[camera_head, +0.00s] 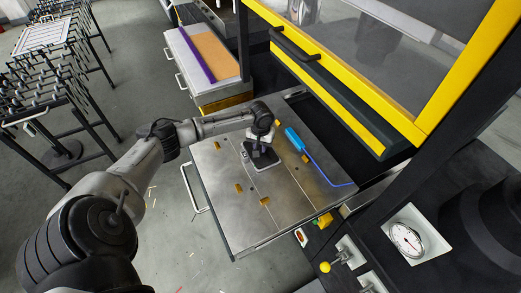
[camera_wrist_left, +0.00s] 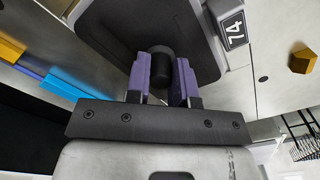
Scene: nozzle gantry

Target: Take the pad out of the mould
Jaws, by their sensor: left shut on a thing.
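The dark pad (camera_head: 267,163) is at the middle of the metal plate. In the left wrist view the pad (camera_wrist_left: 135,22) is a dark grey slab with rounded corners and a black round knob (camera_wrist_left: 161,78). A pale surround (camera_wrist_left: 222,52), which looks like the mould, borders it and bears a "74" label (camera_wrist_left: 234,30). My left gripper (camera_head: 259,147) is over the pad. In the wrist view its purple fingers (camera_wrist_left: 162,80) are shut on the knob. Whether the pad sits in the mould or just above it, I cannot tell. My right gripper is not in view.
The metal plate (camera_head: 220,205) has several brass pieces on it. A blue-handled tool (camera_head: 294,139) with a bent blue rod lies right of the pad. A yellow-framed guard (camera_head: 350,85) stands behind. A dial gauge (camera_head: 406,240) is at the lower right. The plate's front is mostly clear.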

